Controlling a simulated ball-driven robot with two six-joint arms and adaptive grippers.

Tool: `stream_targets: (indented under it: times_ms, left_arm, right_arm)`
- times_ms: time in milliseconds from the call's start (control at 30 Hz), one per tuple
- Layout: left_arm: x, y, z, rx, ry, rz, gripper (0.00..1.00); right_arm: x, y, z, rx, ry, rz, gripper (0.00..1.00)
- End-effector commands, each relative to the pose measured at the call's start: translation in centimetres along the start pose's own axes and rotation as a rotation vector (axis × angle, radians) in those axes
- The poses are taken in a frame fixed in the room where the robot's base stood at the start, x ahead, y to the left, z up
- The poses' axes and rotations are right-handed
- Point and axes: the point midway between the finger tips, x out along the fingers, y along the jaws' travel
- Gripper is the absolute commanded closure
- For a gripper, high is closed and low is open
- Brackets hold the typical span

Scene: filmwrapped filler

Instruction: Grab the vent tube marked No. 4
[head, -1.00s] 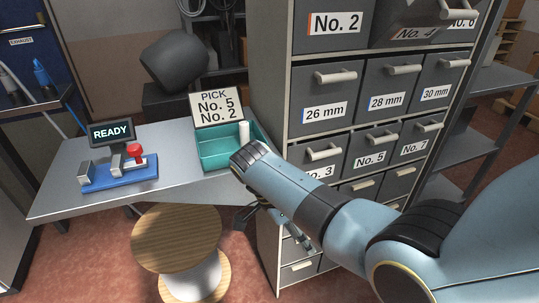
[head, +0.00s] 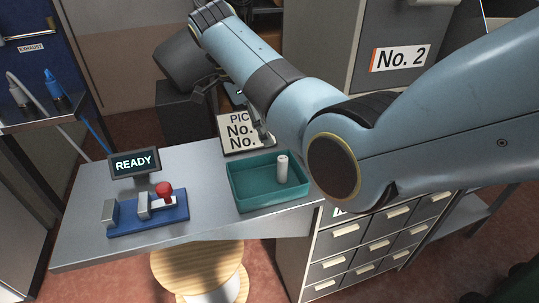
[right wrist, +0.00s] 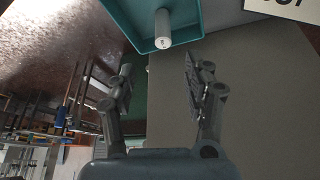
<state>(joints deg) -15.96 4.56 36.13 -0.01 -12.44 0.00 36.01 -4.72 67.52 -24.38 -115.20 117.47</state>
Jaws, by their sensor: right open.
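A white tube (head: 282,169) stands upright in the right part of a teal tray (head: 245,204) on the bench. It also shows in the right wrist view (right wrist: 162,29), with a small mark on its end too small to read. I see no tube legibly marked No. 4. My right gripper (right wrist: 158,75) is open, with nothing between its fingers; in the head view it is partly hidden behind my arm, near the sign behind the tray. My left gripper is out of view.
A pick sign (head: 242,131), partly covered by my arm, stands behind the tray. A READY display (head: 135,163) and a blue fixture with a red knob (head: 164,190) are on the left of the bench. A drawer cabinet (head: 355,245) stands at right, a round stool (head: 200,270) in front.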

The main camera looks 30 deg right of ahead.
Motion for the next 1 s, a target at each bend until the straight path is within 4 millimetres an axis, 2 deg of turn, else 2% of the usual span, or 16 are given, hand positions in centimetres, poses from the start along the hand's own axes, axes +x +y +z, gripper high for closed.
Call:
stream_targets:
  times_ms: [167,300,467,567,800,1000]
  left_arm:
    - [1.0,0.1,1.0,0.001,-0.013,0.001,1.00]
    - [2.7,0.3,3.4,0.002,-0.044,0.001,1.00]
    - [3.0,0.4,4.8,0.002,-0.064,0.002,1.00]
    - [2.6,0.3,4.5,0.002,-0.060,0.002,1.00]
    - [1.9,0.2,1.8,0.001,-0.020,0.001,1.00]
    - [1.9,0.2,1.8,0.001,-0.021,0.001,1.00]
  right_arm:
    - [1.4,0.0,0.1,0.000,0.001,0.001,0.49]
    - [3.7,0.0,0.2,0.000,0.002,0.000,0.49]
    - [5.7,0.0,0.1,-0.001,0.001,0.001,0.49]
    - [6.5,0.0,-0.1,-0.001,0.002,0.001,0.49]
    - [10.0,-0.1,-0.1,0.000,0.002,0.002,0.49]
    - [10.8,-0.1,0.0,0.001,0.000,0.000,0.49]
